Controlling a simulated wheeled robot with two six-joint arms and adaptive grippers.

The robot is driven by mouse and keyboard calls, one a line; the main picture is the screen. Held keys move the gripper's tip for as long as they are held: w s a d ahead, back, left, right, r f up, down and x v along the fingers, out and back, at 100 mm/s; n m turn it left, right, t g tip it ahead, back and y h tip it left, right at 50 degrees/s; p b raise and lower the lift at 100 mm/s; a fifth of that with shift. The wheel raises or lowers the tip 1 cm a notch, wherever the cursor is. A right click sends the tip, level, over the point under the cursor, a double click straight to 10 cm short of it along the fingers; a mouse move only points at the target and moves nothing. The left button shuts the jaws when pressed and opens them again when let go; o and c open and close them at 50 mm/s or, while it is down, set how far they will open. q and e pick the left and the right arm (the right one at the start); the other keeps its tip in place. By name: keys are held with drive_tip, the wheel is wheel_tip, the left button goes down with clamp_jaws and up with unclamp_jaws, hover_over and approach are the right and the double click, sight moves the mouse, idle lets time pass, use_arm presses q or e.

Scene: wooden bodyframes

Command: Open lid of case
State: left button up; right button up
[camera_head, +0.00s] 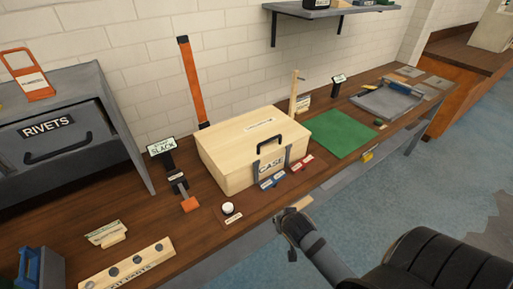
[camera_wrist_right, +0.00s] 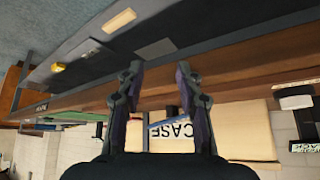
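The pale wooden case (camera_head: 222,158) stands on the bench with its lid (camera_head: 235,130) shut. A dark handle (camera_head: 270,138) and grey straps show on its front, beside the CASE label. My right gripper (camera_head: 288,213) is in front of the bench edge, below and apart from the case. In the right wrist view my right gripper (camera_wrist_right: 159,78) has its two fingers spread with nothing between them. The case (camera_wrist_right: 240,130) shows beyond the fingers there, upside down, partly hidden by them. My left gripper is in neither view.
Red and blue tags (camera_head: 302,163) lie before the case, and a white round button (camera_head: 228,208) sits at its front left corner. A green mat (camera_head: 340,133) lies to the right. A grey RIVETS cabinet (camera_head: 110,130) stands left. An orange-black upright bar (camera_head: 193,85) stands behind.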

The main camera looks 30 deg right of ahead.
sight(269, 139)
drive_tip(key=w+d+r+m+t, duration=0.1)
drive_tip(key=w+r+m, duration=0.1)
drive_tip(key=w+d+r+m+t+h, duration=0.1)
drive_tip(key=w+r+m, duration=0.1)
drive_tip(key=r+m, duration=0.1)
drive_tip(key=w+d+r+m+t+h, duration=0.1)
drive_tip(key=w+d+r+m+t, duration=0.1)
drive_tip(key=w, duration=0.1)
drive_tip(key=shift+r+m, duration=0.3)
drive_tip(key=shift+r, duration=0.05)
drive_tip(key=w+r+m+t, duration=0.5)
drive_tip(key=r+m, duration=0.2)
drive_tip(key=r, duration=0.3)
drive_tip(key=p+x, duration=0.1)
drive_tip(key=x, duration=0.9)
drive_tip(key=shift+w+a, duration=0.1)
drive_tip(key=shift+a, duration=0.05)
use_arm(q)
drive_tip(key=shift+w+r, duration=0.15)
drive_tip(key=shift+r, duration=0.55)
use_arm(e)
clamp_jaws()
